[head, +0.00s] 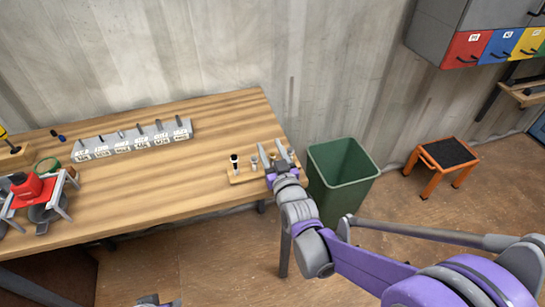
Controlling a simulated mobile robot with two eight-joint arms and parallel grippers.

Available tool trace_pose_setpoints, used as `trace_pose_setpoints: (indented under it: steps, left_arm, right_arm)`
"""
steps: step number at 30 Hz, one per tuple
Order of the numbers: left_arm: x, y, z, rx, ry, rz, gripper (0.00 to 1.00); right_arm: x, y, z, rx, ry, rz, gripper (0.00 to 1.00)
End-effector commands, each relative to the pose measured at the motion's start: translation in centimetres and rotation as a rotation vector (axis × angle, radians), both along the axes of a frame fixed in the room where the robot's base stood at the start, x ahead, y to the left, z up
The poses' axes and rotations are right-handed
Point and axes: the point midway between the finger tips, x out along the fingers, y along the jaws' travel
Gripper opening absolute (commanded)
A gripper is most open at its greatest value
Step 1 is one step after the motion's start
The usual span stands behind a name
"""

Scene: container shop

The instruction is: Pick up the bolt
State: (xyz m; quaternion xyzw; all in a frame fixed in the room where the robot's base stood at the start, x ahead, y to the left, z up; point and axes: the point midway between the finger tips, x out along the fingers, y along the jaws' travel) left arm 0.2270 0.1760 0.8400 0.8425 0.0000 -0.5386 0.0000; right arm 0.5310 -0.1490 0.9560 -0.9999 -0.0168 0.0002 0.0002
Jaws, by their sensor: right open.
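A small wooden holder (243,177) lies at the right end of the workbench. A dark-topped upright piece (234,162) and a lighter metal piece (254,161) stand in it. They are bolt-like, but too small for me to tell which is the bolt. My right gripper (279,158) is open over the holder's right end, its fingers pointing away from me. It hides part of that end, and I cannot tell whether anything is between the fingers. Part of what looks like my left gripper (157,301) shows at the bottom edge, its fingers unclear.
The wooden workbench (150,195) has a clear middle. A grey labelled rack (132,141) stands at its back, and a red-and-grey device (36,192) at its left. A green bin (342,178) stands right of the bench. An orange step stool (443,158) is farther right.

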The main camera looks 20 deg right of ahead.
Motion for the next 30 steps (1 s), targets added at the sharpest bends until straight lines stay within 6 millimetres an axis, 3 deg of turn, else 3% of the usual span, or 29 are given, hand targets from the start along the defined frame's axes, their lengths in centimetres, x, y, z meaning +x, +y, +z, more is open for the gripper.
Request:
trace_pose_setpoints:
  steps: [3,10,18,19,30]
  left_arm:
    - [0.0,0.0,0.02,0.0,0.0,0.0,0.5]
    - [0.0,0.0,0.02,0.0,0.0,0.0,0.5]
    - [0.0,0.0,0.02,0.0,0.0,0.0,0.5]
    - [0.0,0.0,0.02,0.0,0.0,0.0,0.5]
    - [0.0,0.0,0.02,0.0,0.0,0.0,0.5]
  right_arm:
    - [0.88,0.05,-0.01,0.0,0.0,0.0,0.51]
    - [0.93,0.06,-0.01,0.0,0.0,0.001,0.51]
    - [0.91,0.06,-0.01,-0.001,0.0,0.001,0.03]
    - [0.91,0.06,-0.01,-0.001,0.0,0.001,0.0]
    - [0.9,0.07,0.0,-0.001,0.0,0.001,0.0]
